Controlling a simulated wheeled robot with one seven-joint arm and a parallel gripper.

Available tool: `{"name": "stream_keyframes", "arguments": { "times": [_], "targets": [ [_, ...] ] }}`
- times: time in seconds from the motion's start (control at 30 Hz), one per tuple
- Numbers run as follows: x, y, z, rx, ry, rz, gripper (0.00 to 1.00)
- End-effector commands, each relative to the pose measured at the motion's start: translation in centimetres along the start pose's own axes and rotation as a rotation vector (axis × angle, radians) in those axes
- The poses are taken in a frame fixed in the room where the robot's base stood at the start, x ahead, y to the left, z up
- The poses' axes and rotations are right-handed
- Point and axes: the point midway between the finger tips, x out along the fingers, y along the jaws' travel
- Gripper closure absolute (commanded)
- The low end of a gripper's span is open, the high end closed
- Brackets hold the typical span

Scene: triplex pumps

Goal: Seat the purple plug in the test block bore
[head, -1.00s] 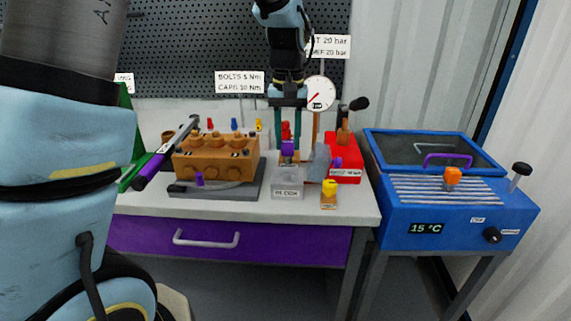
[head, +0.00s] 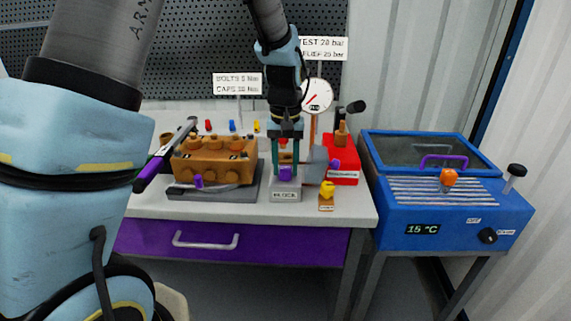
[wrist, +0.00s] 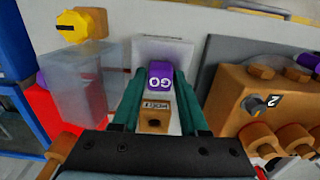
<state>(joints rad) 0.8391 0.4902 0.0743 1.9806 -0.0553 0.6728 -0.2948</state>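The purple plug (head: 285,174) is between the teal fingers of my gripper (head: 285,172). In the wrist view the plug (wrist: 160,77) shows a "GO" marking, and the fingertips of my gripper (wrist: 160,74) close on its sides. The plug is over the rear part of a small grey block (head: 286,190) with a front label; this block (wrist: 163,48) also shows in the wrist view. I cannot tell whether they touch, and any bore there is hidden. A tan block (wrist: 155,118) with a dark hole and a label lies behind the plug.
An orange-brown pump body (head: 213,160) stands left on a dark base. A clear grey block (wrist: 82,80), a yellow knob (head: 327,187) and a red box (head: 343,175) are close on the right. The gauge (head: 316,96) stands behind. The bench front edge is clear.

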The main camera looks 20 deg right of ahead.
Motion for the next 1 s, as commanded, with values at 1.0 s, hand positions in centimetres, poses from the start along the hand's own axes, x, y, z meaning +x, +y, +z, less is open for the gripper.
{"name": "stream_keyframes", "arguments": {
  "times": [1.0],
  "targets": [
    [-9.5, 0.0, -0.1, 0.000, 0.004, 0.002, 0.33]
  ]
}}
